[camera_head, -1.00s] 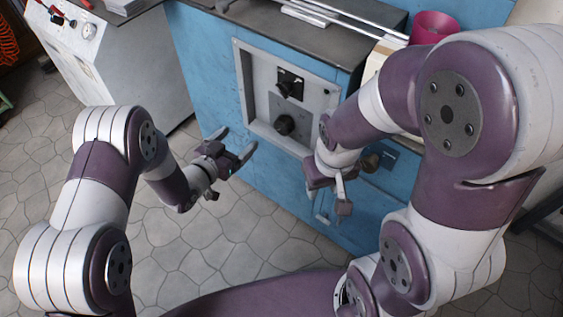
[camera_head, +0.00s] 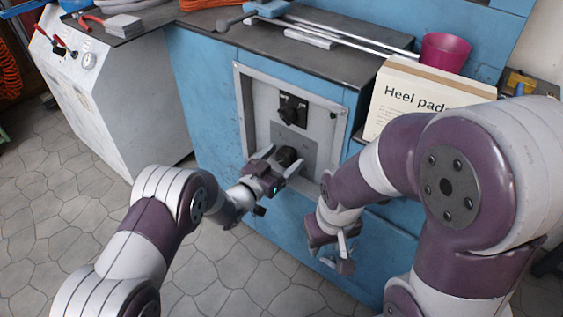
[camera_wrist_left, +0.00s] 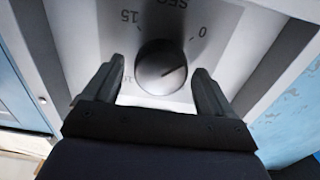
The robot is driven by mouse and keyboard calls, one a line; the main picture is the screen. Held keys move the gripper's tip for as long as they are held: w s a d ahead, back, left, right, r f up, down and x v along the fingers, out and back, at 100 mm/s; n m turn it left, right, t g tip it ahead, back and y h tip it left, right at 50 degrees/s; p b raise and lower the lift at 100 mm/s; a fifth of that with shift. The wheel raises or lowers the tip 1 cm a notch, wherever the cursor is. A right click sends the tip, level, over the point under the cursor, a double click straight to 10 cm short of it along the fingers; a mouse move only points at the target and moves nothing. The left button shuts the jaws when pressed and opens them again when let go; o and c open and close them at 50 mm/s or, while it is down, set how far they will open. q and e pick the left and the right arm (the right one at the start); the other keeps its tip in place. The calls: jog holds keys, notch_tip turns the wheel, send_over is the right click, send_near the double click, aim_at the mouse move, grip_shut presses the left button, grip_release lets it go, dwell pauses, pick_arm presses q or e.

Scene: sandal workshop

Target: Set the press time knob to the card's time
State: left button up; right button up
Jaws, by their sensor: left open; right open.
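A dark round knob (camera_head: 287,156) sits on the lower grey plate of the recessed panel. In the left wrist view the knob (camera_wrist_left: 160,67) has a light pointer line toward its right side, and the dial around it shows "0", "SEC" and "15". Other dial marks are partly hidden. My left gripper (camera_head: 281,160) is open at the knob, one finger on each side of it, with gaps visible in the left wrist view (camera_wrist_left: 157,75). My right gripper (camera_head: 338,256) is open and empty, low in front of the blue cabinet. I cannot make out a time card.
A second dark knob (camera_head: 292,110) is above, inside the panel's raised grey frame (camera_head: 243,104). A "Heel pads" box (camera_head: 408,88) and a magenta cup (camera_head: 444,53) stand at right. A white cabinet (camera_head: 100,110) stands at left, with open floor before it.

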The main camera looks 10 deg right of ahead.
pick_arm(q)
jog(key=c, duration=1)
jog(key=shift+m, duration=0.3)
